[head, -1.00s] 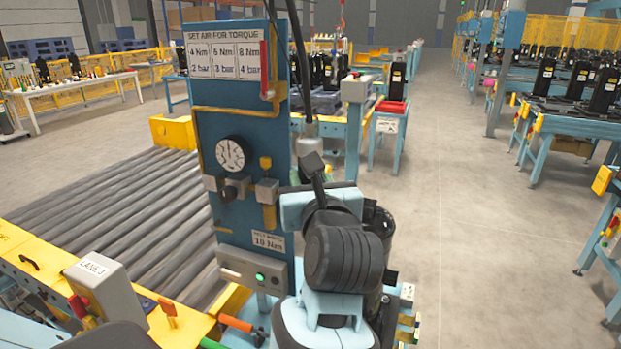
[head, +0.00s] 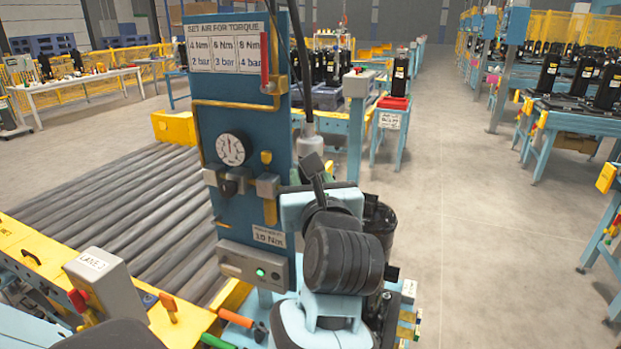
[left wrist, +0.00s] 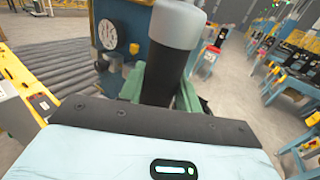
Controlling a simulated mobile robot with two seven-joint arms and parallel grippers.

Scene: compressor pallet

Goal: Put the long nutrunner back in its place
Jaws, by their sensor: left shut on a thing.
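The long nutrunner shows in the left wrist view as a dark cylinder with a grey end (left wrist: 176,25). The green fingers of my left gripper (left wrist: 160,88) are shut around its dark body. In the head view its grey end (head: 311,144) stands at the right edge of the blue torque panel (head: 205,110), with a dark cable rising from it. My left wrist hides most of its lower part there. I cannot tell which spot is its place. My right gripper is not in view.
The panel carries a gauge (head: 232,149), knobs and a box with a green light. Green and orange handles (head: 240,320) stick out below it. A grey LANE box (head: 105,285) stands at lower left beside a roller conveyor (head: 130,210). The aisle floor at right is clear.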

